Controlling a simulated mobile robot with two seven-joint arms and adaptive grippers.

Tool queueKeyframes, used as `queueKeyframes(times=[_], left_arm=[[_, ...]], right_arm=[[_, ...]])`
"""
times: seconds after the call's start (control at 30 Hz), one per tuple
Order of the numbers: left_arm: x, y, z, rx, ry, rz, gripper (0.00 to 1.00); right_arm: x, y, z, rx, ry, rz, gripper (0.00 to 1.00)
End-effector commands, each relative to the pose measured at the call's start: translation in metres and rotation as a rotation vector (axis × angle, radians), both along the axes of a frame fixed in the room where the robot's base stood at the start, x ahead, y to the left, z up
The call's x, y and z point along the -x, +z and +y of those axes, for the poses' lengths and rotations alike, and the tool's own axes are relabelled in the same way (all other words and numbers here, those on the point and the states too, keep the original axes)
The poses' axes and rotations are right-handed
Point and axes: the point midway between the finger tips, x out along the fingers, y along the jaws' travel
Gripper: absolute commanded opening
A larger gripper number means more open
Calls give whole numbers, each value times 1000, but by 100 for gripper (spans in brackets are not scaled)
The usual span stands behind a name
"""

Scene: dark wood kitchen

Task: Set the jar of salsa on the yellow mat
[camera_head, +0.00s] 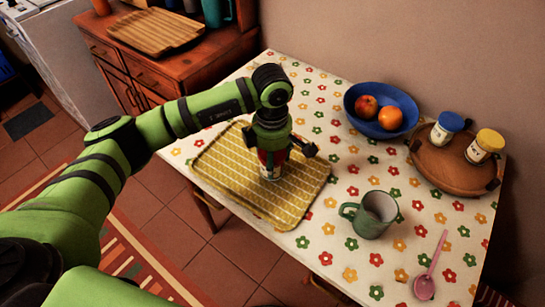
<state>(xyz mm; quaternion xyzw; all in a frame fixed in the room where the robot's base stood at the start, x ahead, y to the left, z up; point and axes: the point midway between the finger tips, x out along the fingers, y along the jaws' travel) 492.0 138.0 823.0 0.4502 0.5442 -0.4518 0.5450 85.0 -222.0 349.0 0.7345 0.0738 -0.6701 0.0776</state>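The yellow mat (232,163), with a pale grid pattern, lies on the table. The jar of salsa (270,172), red with a light lower part, stands upright on the mat, right of its middle. My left gripper (277,150) is directly above the jar, pointing down. It looks open: its right finger stands out to the side, apart from the jar. The gripper hides the jar's top, and the left finger is hard to make out. My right gripper is not in view.
A blue bowl (368,128) with fruit stands behind the mat. A round wooden tray (448,167) holds jars with a blue lid (446,128) and a yellow lid (485,146). A green mug (374,216) and pink spoon (427,280) are at front right.

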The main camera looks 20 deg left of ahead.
Motion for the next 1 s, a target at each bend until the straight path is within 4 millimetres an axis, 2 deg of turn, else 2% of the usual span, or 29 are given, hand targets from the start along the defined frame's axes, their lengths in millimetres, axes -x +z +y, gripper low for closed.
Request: queueKeyframes(times=[0.1,0.43,0.47,0.5,0.83,0.97,1.0], left_arm=[[-1,-7,0,2,-1,-2,15],[-1,-12,-1,1,-1,-3,15],[0,-12,-1,1,-1,-2,71],[0,-11,-1,1,-1,-1,87],[0,-11,0,1,-1,-1,87],[0,-5,0,1,-1,-2,87],[-1,-2,-1,2,-1,-4,87]], right_arm=[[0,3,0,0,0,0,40],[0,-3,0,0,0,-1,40],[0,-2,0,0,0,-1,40],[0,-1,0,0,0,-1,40],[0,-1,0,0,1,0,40],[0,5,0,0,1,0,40],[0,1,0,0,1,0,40]])
